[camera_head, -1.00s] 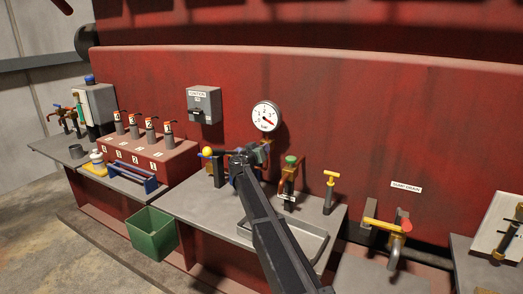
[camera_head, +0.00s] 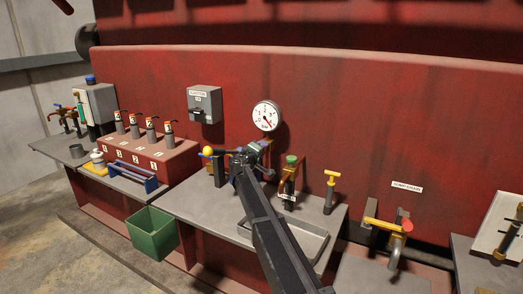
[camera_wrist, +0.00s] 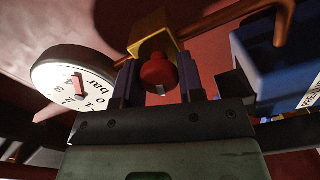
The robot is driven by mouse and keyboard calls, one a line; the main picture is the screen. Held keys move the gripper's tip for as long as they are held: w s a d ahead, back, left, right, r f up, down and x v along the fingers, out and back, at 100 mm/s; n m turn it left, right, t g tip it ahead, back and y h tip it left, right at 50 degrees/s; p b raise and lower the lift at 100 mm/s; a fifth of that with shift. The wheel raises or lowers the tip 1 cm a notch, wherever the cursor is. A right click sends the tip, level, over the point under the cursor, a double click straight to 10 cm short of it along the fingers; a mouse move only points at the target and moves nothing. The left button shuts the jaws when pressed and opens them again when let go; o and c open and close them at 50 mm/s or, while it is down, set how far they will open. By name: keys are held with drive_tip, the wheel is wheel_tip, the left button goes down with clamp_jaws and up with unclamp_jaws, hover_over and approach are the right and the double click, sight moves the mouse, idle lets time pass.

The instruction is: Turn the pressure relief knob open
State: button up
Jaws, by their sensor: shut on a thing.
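The red pressure relief knob (camera_wrist: 157,72) shows in the wrist view, in front of a yellow-brass body (camera_wrist: 155,38). My gripper (camera_wrist: 158,82) has one dark finger on each side of the knob and is shut on it. A small white mark shows on the knob's near face. In the head view my gripper (camera_head: 252,153) is at the fittings below the pressure gauge (camera_head: 266,116), and my arm hides the knob there. The white gauge, marked "bar", is also in the wrist view (camera_wrist: 78,82), left of the knob, with a red needle.
A yellow-knobbed fitting (camera_head: 208,151) stands close left of my gripper. A green-topped valve (camera_head: 290,172) and a yellow T-handle (camera_head: 331,178) stand to the right. A grey tray (camera_head: 305,236) lies beside my arm. In the wrist view a blue block (camera_wrist: 280,55) is close on the right.

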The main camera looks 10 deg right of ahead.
drive_tip(key=shift+n, duration=1.9)
drive_tip(key=o, duration=0.9)
drive_tip(key=v, duration=1.1)
